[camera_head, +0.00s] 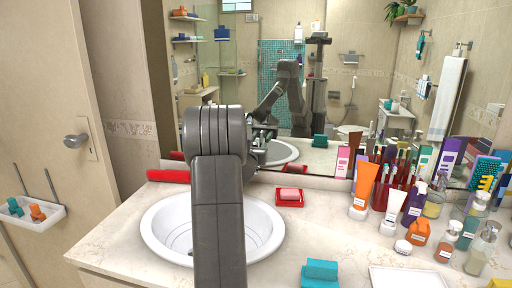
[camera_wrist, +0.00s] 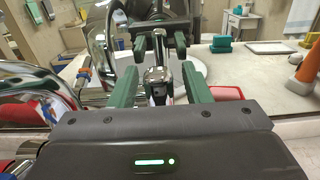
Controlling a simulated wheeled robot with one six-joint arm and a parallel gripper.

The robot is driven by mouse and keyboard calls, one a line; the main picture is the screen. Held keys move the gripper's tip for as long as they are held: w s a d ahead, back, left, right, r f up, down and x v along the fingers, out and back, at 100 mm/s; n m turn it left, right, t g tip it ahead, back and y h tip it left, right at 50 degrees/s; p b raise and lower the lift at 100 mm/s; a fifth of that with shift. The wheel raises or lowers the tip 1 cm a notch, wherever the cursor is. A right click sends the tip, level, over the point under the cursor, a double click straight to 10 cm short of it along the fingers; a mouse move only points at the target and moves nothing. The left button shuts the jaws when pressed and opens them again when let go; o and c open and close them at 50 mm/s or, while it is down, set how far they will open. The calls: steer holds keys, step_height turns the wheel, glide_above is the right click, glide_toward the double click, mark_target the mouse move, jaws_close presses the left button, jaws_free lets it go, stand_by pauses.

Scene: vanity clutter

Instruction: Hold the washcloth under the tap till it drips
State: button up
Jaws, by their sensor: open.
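My gripper (camera_wrist: 161,48) shows in the wrist view with two dark green fingers apart and no cloth between them. In the head view my arm hides most of it, above the back of the white basin (camera_head: 274,232). A chrome tap part (camera_wrist: 158,86) shows between the fingers, but I cannot tell whether it is a reflection. A large curved chrome piece (camera_wrist: 30,82) is close at left. No washcloth is certain. A red roll (camera_head: 168,176) lies behind the basin's left side, and a teal folded-looking piece (camera_head: 320,272) lies at the front right. Either might be cloth. No water shows.
A red dish (camera_head: 279,202) with pink soap (camera_head: 290,193) sits right of the basin. An orange tube (camera_head: 363,190), a white tube (camera_head: 392,212) and several bottles crowd the counter's right. A mirror (camera_head: 365,85) stands behind. A white tray (camera_head: 408,279) lies at the front.

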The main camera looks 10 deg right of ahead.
jaws_close()
steer(key=b, duration=0.2)
steer(key=shift+s+f+b, duration=0.1)
steer(key=shift+f+b, duration=0.2)
steer(key=shift+b, duration=0.05)
steer(key=s+t+b, duration=0.1)
steer(key=b, duration=0.8)
steer(key=s+a+t+h+b, duration=0.1)
steer(key=t+b, duration=0.1)
steer(key=b, duration=0.7)
steer(key=shift+s+r+b, duration=0.15)
steer(key=shift+s+b, duration=0.05)
steer(key=shift+b, duration=0.1)
steer(key=shift+s+a+r+h+b, duration=0.15)
steer(key=shift+r+h+b, duration=0.15)
steer(key=shift+b, duration=0.6)
jaws_free()
steer(key=shift+f, duration=0.1)
